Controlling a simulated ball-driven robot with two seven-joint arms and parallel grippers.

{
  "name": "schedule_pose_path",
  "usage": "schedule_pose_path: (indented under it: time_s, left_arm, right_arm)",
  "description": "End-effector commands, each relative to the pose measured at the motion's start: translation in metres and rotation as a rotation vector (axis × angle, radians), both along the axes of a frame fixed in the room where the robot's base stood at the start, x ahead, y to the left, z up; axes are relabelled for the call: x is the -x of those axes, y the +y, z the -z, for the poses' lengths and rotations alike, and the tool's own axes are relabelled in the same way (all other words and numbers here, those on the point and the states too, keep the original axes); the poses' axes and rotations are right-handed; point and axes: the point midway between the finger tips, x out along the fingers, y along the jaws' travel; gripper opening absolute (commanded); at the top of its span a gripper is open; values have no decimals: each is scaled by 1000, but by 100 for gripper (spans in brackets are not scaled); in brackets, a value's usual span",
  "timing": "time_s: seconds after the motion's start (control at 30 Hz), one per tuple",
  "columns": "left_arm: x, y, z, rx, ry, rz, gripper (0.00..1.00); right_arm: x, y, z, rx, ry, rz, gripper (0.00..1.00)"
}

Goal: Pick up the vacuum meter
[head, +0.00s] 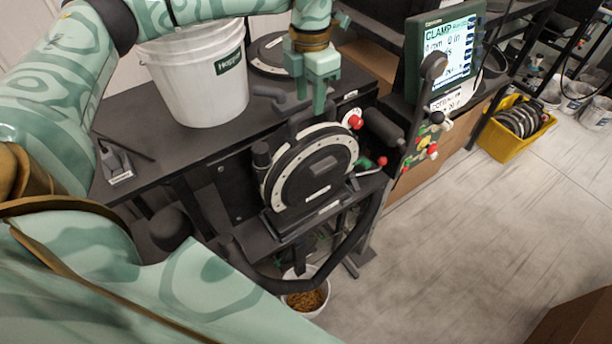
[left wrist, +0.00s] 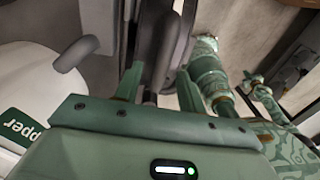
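The vacuum meter (head: 312,170) is a round black housing with a pale ring marked around its rim. It stands upright in a black stand at the front of the table. My left gripper (head: 318,104) points down at the meter's top edge. Its fingers are apart in the left wrist view (left wrist: 158,88), with a dark grey part (left wrist: 163,45) in line between them. I cannot tell whether they touch it. Green arm parts of mine show at the right of the left wrist view; the state of my right gripper there is unclear.
A white hopper bucket (head: 200,75) stands on the black table (head: 160,155) behind left. A monitor (head: 447,55) and a panel with coloured knobs (head: 425,140) stand to the right. A black hose (head: 350,245) curves below the meter, near a bucket of seed (head: 305,300).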

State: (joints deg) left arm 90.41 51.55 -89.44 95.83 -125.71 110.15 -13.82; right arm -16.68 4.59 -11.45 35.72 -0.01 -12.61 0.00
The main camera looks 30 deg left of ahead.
Motion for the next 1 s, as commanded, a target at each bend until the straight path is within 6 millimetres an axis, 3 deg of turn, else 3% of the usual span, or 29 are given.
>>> schedule_pose_path:
  time_s: [0.1,0.27,0.4,0.53,0.7,1.0]
  left_arm:
    - [2,-1,19,0,5,2,40]
    - [2,-1,42,1,3,2,40]
    - [2,-1,47,1,0,1,40]
    - [2,-1,47,1,0,1,40]
    - [2,-1,47,1,1,1,0]
    - [2,-1,46,1,1,1,0]
  right_arm:
    - [-10,0,-6,-1,-16,1,0]
    - [3,0,-7,0,3,0,0]
    - [15,-1,-7,2,21,0,0]
    - [13,-1,-6,1,19,-1,0]
    - [11,-1,-6,1,16,-1,0]
    - [8,-1,-7,1,11,0,0]
